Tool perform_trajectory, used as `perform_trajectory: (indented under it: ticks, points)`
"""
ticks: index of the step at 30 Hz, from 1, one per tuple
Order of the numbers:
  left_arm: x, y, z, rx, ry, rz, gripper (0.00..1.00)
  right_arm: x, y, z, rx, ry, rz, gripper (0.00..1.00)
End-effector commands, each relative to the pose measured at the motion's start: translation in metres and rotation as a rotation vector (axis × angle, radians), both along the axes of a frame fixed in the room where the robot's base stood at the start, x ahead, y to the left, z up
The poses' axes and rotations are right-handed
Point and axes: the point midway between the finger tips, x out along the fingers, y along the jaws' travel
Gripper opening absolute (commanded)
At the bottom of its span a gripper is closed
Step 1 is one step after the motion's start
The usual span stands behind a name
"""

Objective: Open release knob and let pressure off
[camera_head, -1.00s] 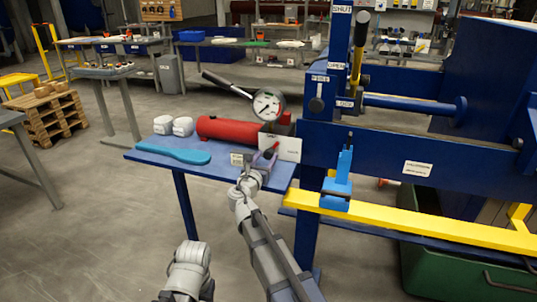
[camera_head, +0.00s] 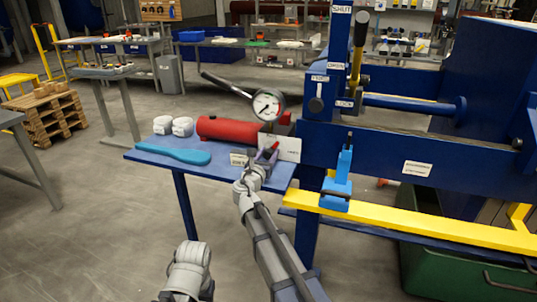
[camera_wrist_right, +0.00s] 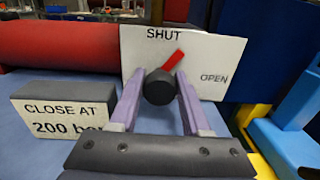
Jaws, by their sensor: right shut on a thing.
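The release knob (camera_wrist_right: 158,88) is black with a red pointer, in front of a white plate (camera_wrist_right: 215,50) marked SHUT at the top and OPEN at the right. The pointer leans up and right, between the two words. My right gripper (camera_wrist_right: 160,82) is shut on the knob, one purple finger on each side; it also shows in the head view (camera_head: 266,154). The pressure gauge (camera_head: 267,104) stands above the red cylinder (camera_head: 228,129); its needle is too small to read surely.
A block reading CLOSE AT 200 bar (camera_wrist_right: 65,118) sits left of my right gripper. A teal wrench-like tool (camera_head: 172,153) and two white pieces (camera_head: 173,126) lie on the blue table (camera_head: 222,168). The blue press frame (camera_head: 385,147) with a yellow rail (camera_head: 430,226) is close on the right.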

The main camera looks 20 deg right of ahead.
Motion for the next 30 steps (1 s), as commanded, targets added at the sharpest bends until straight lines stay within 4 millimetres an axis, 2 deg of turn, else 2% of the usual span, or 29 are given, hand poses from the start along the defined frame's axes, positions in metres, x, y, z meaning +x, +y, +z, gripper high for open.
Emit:
perform_trajectory:
  ticks: [14,30]
  points:
    - [0.0,0.0,-0.0001,0.0,0.0,0.0,0.57,-0.0006,-0.0002,-0.0002,0.085,-0.058,0.0,0.0]
    - [0.0,0.0,-0.0009,0.0,0.0,0.0,0.57,-0.0018,-0.0017,-0.001,0.484,-0.327,0.0,0.0]
